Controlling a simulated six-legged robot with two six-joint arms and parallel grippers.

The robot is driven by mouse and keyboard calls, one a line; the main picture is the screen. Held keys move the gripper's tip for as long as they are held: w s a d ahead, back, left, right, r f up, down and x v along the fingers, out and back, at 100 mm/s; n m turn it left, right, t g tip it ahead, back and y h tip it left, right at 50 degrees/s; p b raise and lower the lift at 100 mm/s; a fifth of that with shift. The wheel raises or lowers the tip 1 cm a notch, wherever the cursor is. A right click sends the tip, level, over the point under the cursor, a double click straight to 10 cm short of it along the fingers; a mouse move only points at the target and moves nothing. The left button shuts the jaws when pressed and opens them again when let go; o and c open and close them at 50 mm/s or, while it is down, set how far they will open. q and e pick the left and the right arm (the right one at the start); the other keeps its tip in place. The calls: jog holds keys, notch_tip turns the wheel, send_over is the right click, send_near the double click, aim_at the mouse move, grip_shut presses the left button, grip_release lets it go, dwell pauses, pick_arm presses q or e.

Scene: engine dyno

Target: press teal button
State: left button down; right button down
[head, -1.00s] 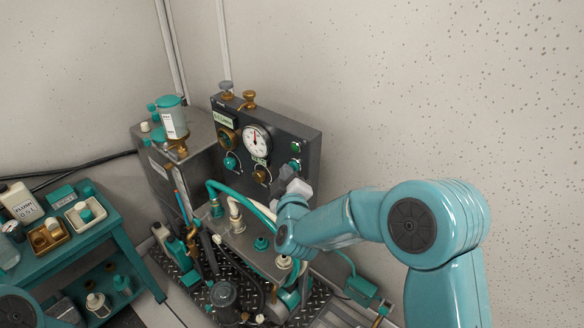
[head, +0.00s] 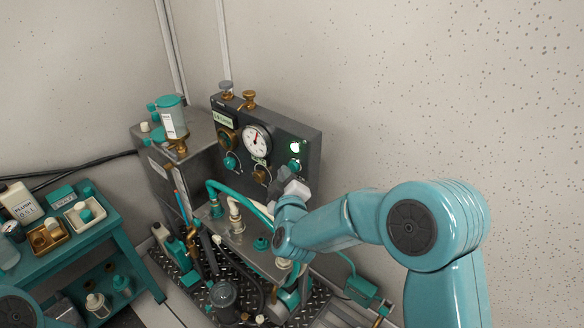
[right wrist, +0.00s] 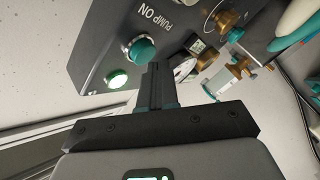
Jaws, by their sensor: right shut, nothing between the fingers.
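The teal button (head: 295,165) is on the right side of the dark control panel (head: 312,146). In the right wrist view the button (right wrist: 140,50) sits beside the "PUMP ON" label. A green lamp (head: 295,147) above the button is lit, and it glows in the right wrist view too (right wrist: 117,79). My right gripper (head: 289,177) is just below the button in the head view. Its fingers (right wrist: 154,68) are shut and empty, with the tips close to the button's edge; I cannot tell whether they touch it. My left gripper is not in view.
A pressure gauge (head: 257,140) and brass knobs are on the panel left of the button. Teal and white hoses (head: 232,190) run below it. A teal cart (head: 98,236) with bottles and trays stands at left. The wall at right is bare.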

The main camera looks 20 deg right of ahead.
jog(key=shift+s+a, duration=0.15)
jog(key=shift+a, duration=0.1)
jog(key=s+a, duration=0.1)
jog(key=a, duration=0.1)
jog(key=s+a, duration=0.1)
jog(key=a, duration=0.1)
jog(key=shift+s, duration=0.4)
dwell(0.6)
